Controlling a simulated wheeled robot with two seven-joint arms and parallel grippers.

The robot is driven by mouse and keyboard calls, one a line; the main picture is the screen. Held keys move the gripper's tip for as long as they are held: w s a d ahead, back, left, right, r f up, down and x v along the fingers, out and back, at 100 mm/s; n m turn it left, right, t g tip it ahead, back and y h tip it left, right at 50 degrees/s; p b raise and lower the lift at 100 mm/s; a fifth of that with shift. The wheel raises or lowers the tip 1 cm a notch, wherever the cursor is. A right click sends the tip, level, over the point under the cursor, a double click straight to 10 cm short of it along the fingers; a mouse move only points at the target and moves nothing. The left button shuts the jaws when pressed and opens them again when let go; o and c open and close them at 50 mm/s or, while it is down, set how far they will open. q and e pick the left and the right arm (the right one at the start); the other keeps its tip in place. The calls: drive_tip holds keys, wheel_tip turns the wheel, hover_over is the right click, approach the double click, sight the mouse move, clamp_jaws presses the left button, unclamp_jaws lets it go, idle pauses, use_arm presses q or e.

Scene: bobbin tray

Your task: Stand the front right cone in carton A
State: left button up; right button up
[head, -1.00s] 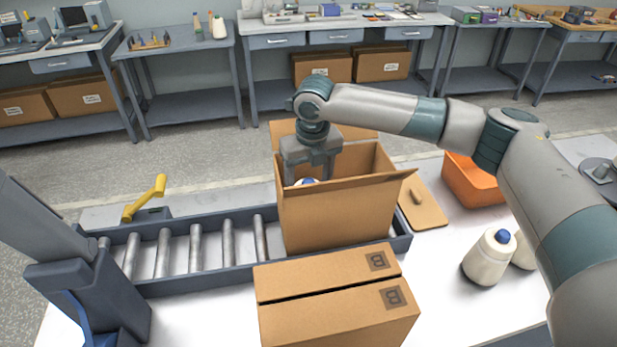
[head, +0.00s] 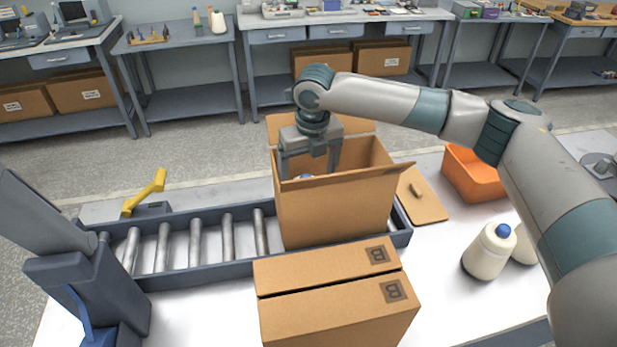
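An open brown carton (head: 335,210) stands on the roller conveyor with its flaps up; no letter shows on it. My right gripper (head: 308,168) is over its mouth, pointing down with its fingers spread apart. The blue tip of a white cone (head: 304,177) shows low between the fingers, inside the carton; the rest is hidden by the carton wall. The gripper looks clear of it. Another white cone with a blue tip (head: 489,252) stands on the table at the right, with one more partly hidden behind it (head: 524,245).
A closed carton marked B (head: 330,300) stands in front of the conveyor (head: 190,250). An orange bin (head: 470,176) and a brown board with a peg (head: 420,200) are at the right.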

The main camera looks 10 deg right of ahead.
wheel_tip(320, 180, up, 16)
drive_tip(key=s+b, duration=0.2)
drive_tip(key=b, duration=0.2)
drive_tip(key=shift+d+r, duration=0.15)
drive_tip(key=shift+d, duration=0.05)
idle(0.5)
